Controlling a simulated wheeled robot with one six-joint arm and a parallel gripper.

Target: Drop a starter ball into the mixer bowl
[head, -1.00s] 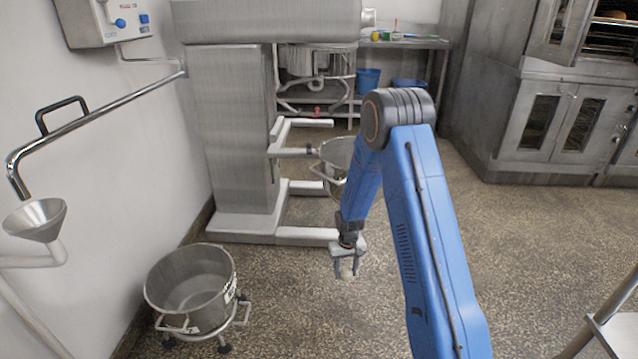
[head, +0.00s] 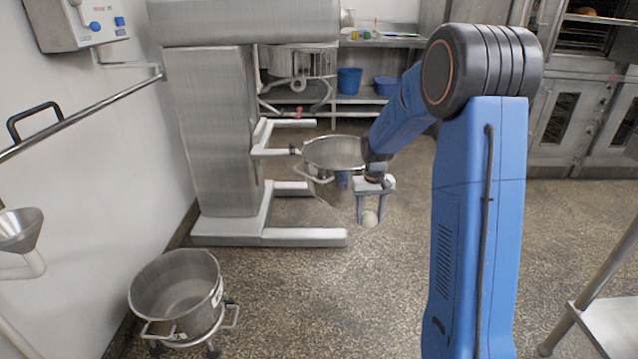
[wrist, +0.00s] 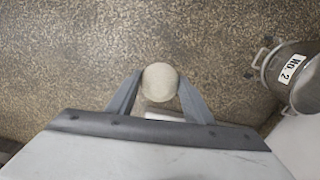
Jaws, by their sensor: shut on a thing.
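My gripper (head: 370,214) points down and is shut on a small pale starter ball (head: 370,220). In the wrist view the ball (wrist: 160,82) sits between the two fingertips (wrist: 158,90), with floor behind it. The mixer bowl (head: 335,153) is a steel bowl with handles, held at the mixer's arms. My gripper hangs in front of it and to its right, outside the rim. Part of the bowl's right side is hidden behind my arm.
A second steel bowl (head: 207,290) stands on a wheeled dolly at lower left; its label reads No. 2 in the wrist view (wrist: 290,70). The mixer column (head: 215,130) stands left of the mixer bowl. A metal table (head: 607,325) is at lower right. Floor between is clear.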

